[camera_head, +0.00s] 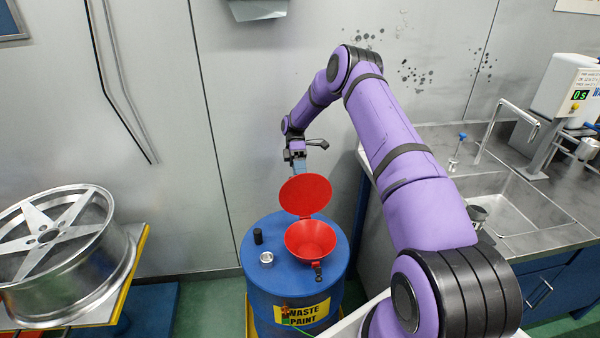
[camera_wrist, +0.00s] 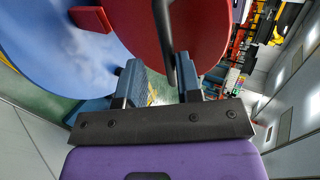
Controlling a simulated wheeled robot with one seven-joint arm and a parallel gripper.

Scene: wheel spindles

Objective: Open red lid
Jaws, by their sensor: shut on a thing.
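The red lid (camera_head: 306,194) stands raised on its hinge at the back of the red funnel (camera_head: 311,239), whose bowl is open and visible. The funnel sits on a blue waste paint drum (camera_head: 262,304). My gripper (camera_head: 298,168) is just above and behind the lid's upper edge. In the wrist view, my gripper's two blue-grey fingers (camera_wrist: 158,82) reach toward the lid (camera_wrist: 205,30), and a dark bar (camera_wrist: 163,45) lies in front of the lid beside the right finger. My gripper is shut on the lid's edge area; the exact contact is partly hidden.
A small black cap (camera_head: 258,237) and a small metal cup (camera_head: 267,258) are on the drum top. A sink counter (camera_head: 540,236) is to the right, a wheel rim (camera_head: 62,250) on a stand to the left. The grey wall (camera_head: 240,120) is close behind.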

